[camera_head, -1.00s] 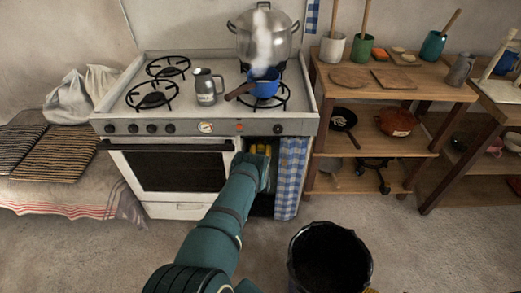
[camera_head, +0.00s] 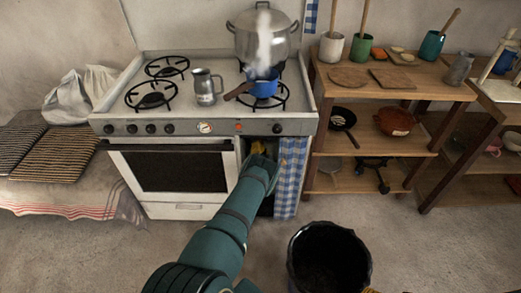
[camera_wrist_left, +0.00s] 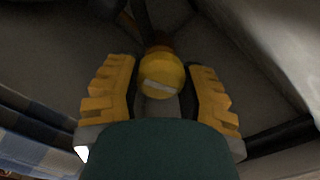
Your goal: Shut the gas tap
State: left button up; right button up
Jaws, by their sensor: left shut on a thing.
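The gas tap shows in the left wrist view as a round yellow knob (camera_wrist_left: 161,74) with a pale bar across its face. My left gripper (camera_wrist_left: 160,92) has its yellow fingers on both sides of the knob and is shut on it. In the head view my left arm reaches into the open compartment at the stove's lower right, and only a little of the gripper (camera_head: 258,148) shows there. The tap is hidden in the head view.
The stove (camera_head: 180,129) carries a steaming blue pot (camera_head: 264,88), a metal jug (camera_head: 204,88) and a large pot (camera_head: 262,42). A checked curtain (camera_head: 291,175) hangs right of my wrist. A black bucket (camera_head: 364,262) stands on the floor; wooden shelves (camera_head: 390,167) are at right.

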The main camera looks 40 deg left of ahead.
pick_arm(q)
jog(key=shift+m, duration=2.2)
jog(key=o, duration=1.2)
jog(key=shift+d, duration=0.1)
jog(key=v, duration=1.2)
